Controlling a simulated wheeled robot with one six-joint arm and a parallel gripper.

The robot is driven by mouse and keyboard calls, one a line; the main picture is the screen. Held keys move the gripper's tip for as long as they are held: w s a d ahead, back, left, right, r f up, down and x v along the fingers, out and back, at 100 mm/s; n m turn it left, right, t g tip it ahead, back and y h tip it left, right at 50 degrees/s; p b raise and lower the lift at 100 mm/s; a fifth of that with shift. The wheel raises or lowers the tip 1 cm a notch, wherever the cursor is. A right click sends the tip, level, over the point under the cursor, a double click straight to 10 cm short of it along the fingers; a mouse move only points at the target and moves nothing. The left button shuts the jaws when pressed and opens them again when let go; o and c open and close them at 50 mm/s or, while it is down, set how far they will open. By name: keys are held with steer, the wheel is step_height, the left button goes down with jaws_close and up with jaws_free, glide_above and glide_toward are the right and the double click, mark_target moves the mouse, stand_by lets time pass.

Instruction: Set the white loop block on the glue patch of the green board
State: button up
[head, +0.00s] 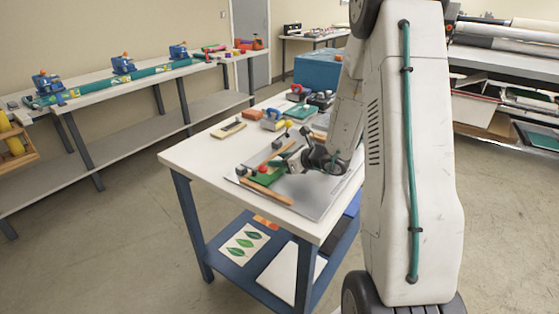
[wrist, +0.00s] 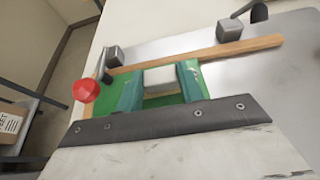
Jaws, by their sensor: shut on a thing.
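The white loop block (wrist: 159,78) sits between the two teal fingers of my gripper (wrist: 160,88) in the wrist view, and the gripper is shut on it. The green board (wrist: 114,93) lies beneath and around the fingers; I cannot tell whether the block touches it. The board also shows in the head view (head: 264,180), with my gripper (head: 284,166) over it. No glue patch can be made out; the block and fingers cover part of the board. In the head view the block cannot be made out.
A clamp with a red knob (wrist: 86,90) stands at the board's left edge. A wooden strip (wrist: 228,50) runs behind the board, with grey blocks (wrist: 113,57) nearby. A metal sheet (head: 312,203) lies on the white table (head: 190,158). Several tools stand towards the table's back.

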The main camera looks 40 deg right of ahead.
steer(key=shift+a+f, duration=0.15)
steer(key=shift+a, duration=0.1)
steer(key=shift+f, duration=0.1)
steer(key=o, duration=0.9)
steer(key=shift+o, duration=0.2)
